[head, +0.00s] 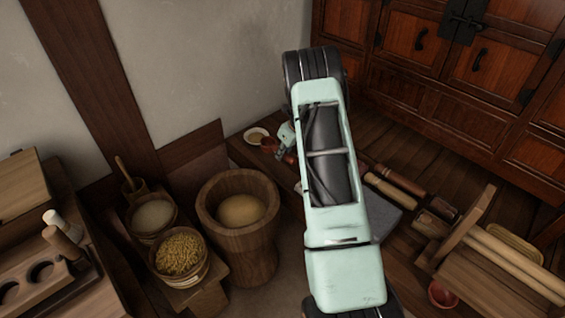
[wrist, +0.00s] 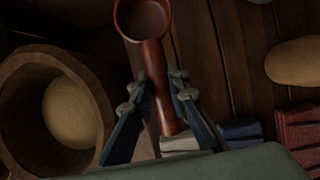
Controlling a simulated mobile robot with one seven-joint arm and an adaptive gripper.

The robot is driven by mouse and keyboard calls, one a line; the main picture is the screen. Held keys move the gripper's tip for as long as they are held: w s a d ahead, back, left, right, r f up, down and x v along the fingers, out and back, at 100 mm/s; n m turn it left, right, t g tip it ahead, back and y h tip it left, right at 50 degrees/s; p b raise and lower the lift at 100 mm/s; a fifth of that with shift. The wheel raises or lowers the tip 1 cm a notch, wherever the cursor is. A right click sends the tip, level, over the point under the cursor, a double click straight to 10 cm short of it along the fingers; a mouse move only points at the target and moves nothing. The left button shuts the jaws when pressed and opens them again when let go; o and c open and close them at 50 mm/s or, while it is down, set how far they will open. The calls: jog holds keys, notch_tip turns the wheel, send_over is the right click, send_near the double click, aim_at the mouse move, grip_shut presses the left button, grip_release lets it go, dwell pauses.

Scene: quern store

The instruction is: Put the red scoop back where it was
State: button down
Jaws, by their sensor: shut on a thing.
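The red scoop (wrist: 152,55) is a dark red, glossy tool with a round bowl and a straight handle. My gripper (wrist: 160,77) is shut on its handle, one blue finger on each side, with the bowl pointing away from the wrist. The bowl looks empty in the wrist view. In the head view the scoop (head: 268,145) shows only as a small red part near my gripper (head: 285,149), mostly hidden by my arm. It is over or near the low wooden bench by the wall; I cannot tell whether it touches anything.
A wooden mortar (head: 212,215) with a pale mound stands left of my arm. Grain baskets (head: 158,262) stand further left. A small pale dish (head: 249,131) lies behind the scoop. Folded cloths, blue (wrist: 242,130) and red (wrist: 298,122), lie right of my gripper. Cabinets (head: 430,40) line the back.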

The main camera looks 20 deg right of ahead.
aim_at(280, 164)
jog(key=w+f, duration=0.1)
jog(key=w+d+f+b, duration=0.1)
jog(key=f, duration=0.1)
jog(key=shift+w, duration=0.25)
jog(key=shift+w+f+b, duration=0.1)
jog(key=shift+f+b, duration=0.3)
jog(key=shift+f, duration=1.2)
jog(key=shift+f, duration=0.2)
jog(key=c, duration=1.9)
grip_release()
jog(key=shift+r, duration=0.1)
jog(key=shift+r, duration=0.3)
jog(key=p+v, duration=0.3)
jog(key=v, duration=0.8)
jog(key=shift+r, duration=0.25)
